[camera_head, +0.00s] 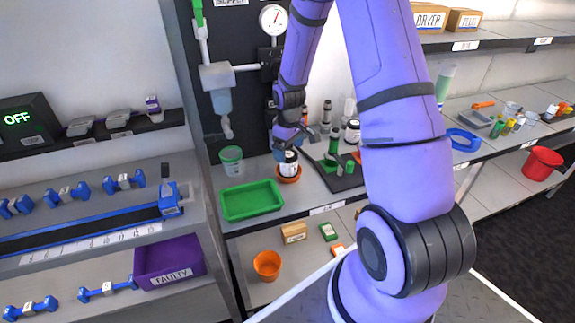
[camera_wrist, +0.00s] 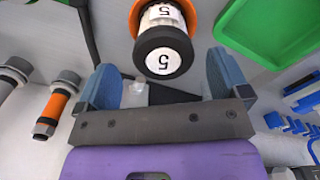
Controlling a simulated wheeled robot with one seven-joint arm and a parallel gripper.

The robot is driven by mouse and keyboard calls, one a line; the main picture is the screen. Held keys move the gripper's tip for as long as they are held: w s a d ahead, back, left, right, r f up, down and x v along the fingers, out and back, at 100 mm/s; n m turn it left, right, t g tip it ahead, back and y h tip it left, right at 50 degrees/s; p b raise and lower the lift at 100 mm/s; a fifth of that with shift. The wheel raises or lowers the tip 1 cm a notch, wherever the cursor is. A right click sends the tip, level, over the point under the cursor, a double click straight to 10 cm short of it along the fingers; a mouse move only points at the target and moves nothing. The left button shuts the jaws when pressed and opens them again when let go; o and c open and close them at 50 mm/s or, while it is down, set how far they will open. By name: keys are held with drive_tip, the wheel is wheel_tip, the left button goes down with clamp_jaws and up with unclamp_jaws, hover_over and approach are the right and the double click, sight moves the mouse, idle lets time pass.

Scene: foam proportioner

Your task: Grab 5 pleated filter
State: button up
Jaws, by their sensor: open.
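The number 5 filter (camera_wrist: 163,50), a white body with a black end cap marked "5", stands in an orange dish (camera_wrist: 189,14) in the wrist view. In the head view the filter (camera_head: 288,163) and its orange dish (camera_head: 290,178) are on the counter, right of the green tray. My gripper (camera_wrist: 166,85) is open and empty, with a blue finger on each side. In the wrist view the filter's cap lies just beyond the fingertips, roughly centred between them. In the head view my gripper (camera_head: 292,142) is right above the filter, and pleats cannot be made out.
A green tray (camera_head: 252,200) and a green-rimmed cup (camera_head: 231,160) stand left of the dish. A black rack (camera_head: 340,178) with upright green and grey parts stands close on the right. Another black-topped jar (camera_head: 352,131) stands behind it. A shelf below holds an orange cup (camera_head: 267,265).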

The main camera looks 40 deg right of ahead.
sight(290, 155)
drive_tip(key=f, duration=0.4)
drive_tip(key=shift+s+a, duration=0.1)
drive_tip(key=shift+s, duration=0.25)
drive_tip(key=shift+f, duration=0.65)
drive_tip(key=c, duration=1.1)
drive_tip(key=shift+r, duration=0.1)
